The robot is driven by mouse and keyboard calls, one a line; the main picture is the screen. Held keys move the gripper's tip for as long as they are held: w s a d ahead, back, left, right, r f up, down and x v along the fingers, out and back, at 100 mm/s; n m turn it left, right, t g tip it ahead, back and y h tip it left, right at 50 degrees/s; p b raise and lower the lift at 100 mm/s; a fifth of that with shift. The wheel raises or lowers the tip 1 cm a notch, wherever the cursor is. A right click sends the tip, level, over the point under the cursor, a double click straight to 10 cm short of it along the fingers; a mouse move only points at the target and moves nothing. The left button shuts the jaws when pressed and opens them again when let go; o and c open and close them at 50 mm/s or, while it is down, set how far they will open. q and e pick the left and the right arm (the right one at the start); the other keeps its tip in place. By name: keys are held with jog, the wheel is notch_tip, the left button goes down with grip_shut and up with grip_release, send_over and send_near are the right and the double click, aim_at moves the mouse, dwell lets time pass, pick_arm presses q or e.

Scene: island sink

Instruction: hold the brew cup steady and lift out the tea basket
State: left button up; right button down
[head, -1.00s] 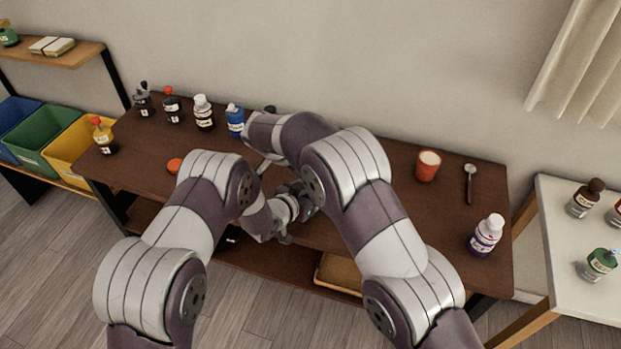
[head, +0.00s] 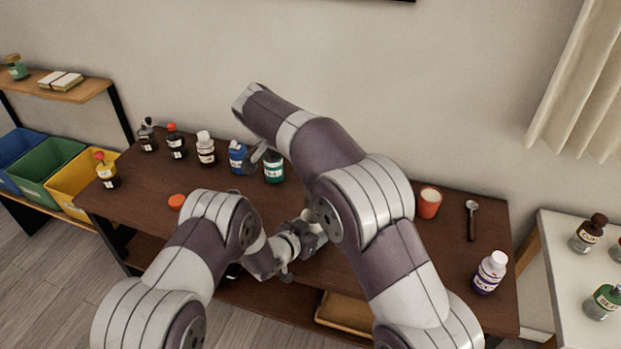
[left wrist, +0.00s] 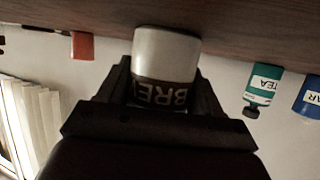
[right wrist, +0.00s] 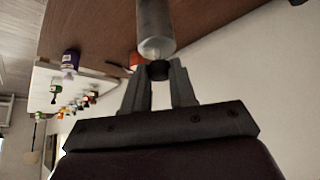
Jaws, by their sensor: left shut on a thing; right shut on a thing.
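The brew cup (left wrist: 165,55) is pale with a dark band lettered "BRE". It sits between the fingers of my left gripper (left wrist: 165,95), which is shut on it, close to the table top. My right gripper (right wrist: 159,85) is shut on the dark knob (right wrist: 158,70) of a grey cylinder, the tea basket (right wrist: 155,25). The basket runs out of the top of the right wrist view, so its lower end is hidden. In the head view my right arm hides most of the work area, and my left gripper (head: 308,235) shows beside it.
On the brown table (head: 140,190) stand several bottles along the back left, including a blue one (head: 237,157) and a teal one (head: 273,168). A red cup (head: 428,203), a spoon (head: 471,220) and a white-capped bottle (head: 490,272) are on the right.

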jog(key=shift+r, duration=2.2)
pick_arm(q)
jog(key=o, duration=1.2)
